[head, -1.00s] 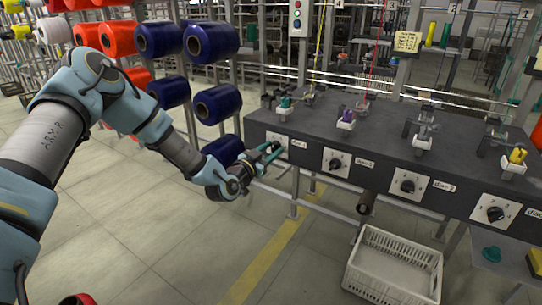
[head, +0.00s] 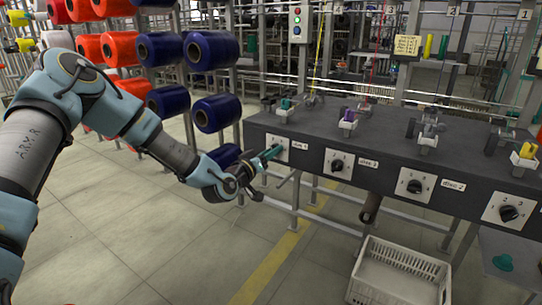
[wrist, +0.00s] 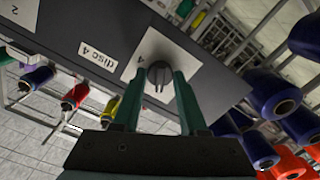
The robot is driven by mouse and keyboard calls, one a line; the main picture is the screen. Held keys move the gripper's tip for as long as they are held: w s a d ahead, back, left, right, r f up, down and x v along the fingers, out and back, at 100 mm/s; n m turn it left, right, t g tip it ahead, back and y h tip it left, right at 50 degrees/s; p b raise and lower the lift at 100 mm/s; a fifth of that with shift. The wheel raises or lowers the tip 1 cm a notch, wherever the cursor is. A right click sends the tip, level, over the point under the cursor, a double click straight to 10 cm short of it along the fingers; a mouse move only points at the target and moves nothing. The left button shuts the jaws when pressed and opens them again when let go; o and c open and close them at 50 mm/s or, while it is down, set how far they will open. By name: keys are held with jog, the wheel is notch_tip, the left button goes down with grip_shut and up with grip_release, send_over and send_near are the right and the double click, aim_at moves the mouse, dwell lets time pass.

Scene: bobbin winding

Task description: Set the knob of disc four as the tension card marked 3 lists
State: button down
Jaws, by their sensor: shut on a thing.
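The knob of disc four (wrist: 157,77) is dark and round, on a white dial plate beside a "disc 4" label (wrist: 97,59) in the wrist view. My gripper (wrist: 161,76) is shut on this knob, a green finger on either side. In the head view my gripper (head: 276,152) reaches the plate of disc four (head: 278,143) at the left end of the dark beam, and hides most of the knob. A yellowish card (head: 408,45) hangs behind the beam; its writing is too small to read.
The beam (head: 390,150) also carries the knobs of disc 3 (head: 337,165), disc 2 (head: 415,187) and a rightmost disc (head: 509,213). Blue spools (head: 210,51) stand on the rack behind my arm. A white crate (head: 398,272) sits on the floor below.

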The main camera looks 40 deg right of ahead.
dwell(0.3)
jog(key=shift+c, duration=2.2)
grip_release()
jog(key=b+v, duration=0.1)
jog(key=v, duration=0.9)
jog(key=shift+a, duration=0.4)
